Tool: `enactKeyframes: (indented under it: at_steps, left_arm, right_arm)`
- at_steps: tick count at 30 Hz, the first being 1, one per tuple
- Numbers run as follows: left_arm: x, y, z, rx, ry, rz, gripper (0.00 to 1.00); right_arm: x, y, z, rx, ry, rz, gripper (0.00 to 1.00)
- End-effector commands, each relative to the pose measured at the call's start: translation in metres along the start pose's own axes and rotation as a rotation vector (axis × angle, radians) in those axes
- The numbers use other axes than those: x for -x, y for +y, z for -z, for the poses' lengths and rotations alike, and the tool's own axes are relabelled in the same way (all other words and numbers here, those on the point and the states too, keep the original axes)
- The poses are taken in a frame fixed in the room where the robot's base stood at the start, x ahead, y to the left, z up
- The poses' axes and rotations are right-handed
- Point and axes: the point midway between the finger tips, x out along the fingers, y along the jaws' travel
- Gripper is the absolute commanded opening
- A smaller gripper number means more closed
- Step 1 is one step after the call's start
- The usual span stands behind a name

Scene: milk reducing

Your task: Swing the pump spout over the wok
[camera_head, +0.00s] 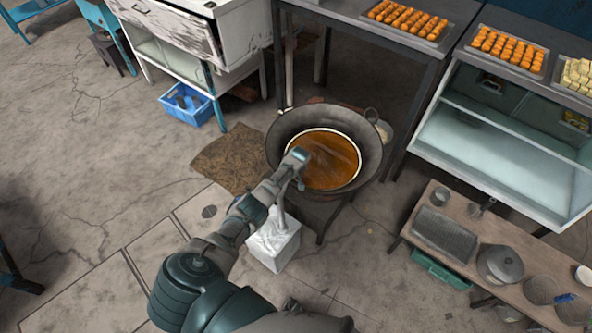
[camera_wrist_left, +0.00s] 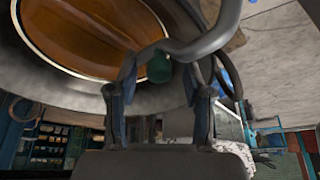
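The wok (camera_head: 278,135) is wide and dark, with a light inner ring around brown liquid (camera_head: 330,160). The pump stands at its near left side; its pale box-shaped base (camera_head: 273,246) and a thin post (camera_head: 281,208) show. My left gripper (camera_head: 295,170) is at the wok's near left rim and hides much of the pump's top. In the left wrist view the left gripper's fingers (camera_wrist_left: 160,88) are apart. A grey curved pipe (camera_wrist_left: 222,28), apparently the spout, crosses just beyond the fingertips; contact is unclear. My right gripper is not in view.
A low bench (camera_head: 425,215) with pots and a wire rack stands at the right. A dark table (camera_head: 350,12) with a tray of orange food (camera_head: 407,19) stands behind the wok. A blue crate (camera_head: 188,104) is on the floor at upper left. The left floor is mostly clear.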

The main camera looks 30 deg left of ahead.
Motion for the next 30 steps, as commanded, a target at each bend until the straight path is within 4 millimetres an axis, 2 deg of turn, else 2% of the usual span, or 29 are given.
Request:
enactKeyframes:
  at_steps: [6, 11, 24, 30]
  left_arm:
    - [0.004, 0.0, -0.001, -0.001, -0.001, 0.0, 0.51]
    - [0.02, 0.001, -0.001, -0.002, 0.0, -0.002, 0.51]
    - [0.1, 0.0, 0.001, -0.001, 0.0, -0.001, 0.51]
    - [0.116, 0.0, 0.001, 0.0, -0.002, 0.001, 0.51]
  right_arm:
    - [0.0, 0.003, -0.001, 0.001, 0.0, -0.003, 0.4]
    - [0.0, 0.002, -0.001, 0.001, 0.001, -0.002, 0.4]
    - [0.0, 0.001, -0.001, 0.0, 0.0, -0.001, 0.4]
    - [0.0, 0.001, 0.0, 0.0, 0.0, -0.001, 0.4]
